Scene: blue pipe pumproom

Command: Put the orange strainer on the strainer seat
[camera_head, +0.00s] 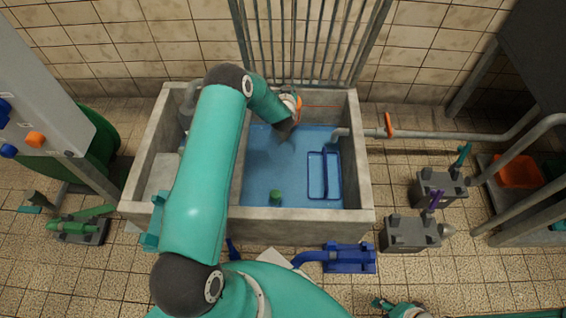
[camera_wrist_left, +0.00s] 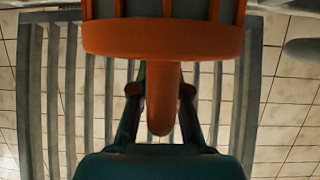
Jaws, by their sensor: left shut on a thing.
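The orange strainer (camera_head: 298,102) is at the far end of the tank, in front of the bars, small and partly hidden by my wrist. In the left wrist view, its orange rim (camera_wrist_left: 163,38) fills the top and its handle hangs toward the camera. My left gripper (camera_wrist_left: 160,92) is shut on this handle, one finger on each side. In the head view, my left arm reaches over the tank to the strainer. I cannot tell which part is the strainer seat.
The concrete tank (camera_head: 300,228) has a blue floor with a blue rectangular frame (camera_head: 323,175) and a green cylinder (camera_head: 275,196). Grey bars (camera_head: 310,40) rise at its back. A pipe with an orange valve handle (camera_head: 388,125) runs right. Pumps stand on the floor around it.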

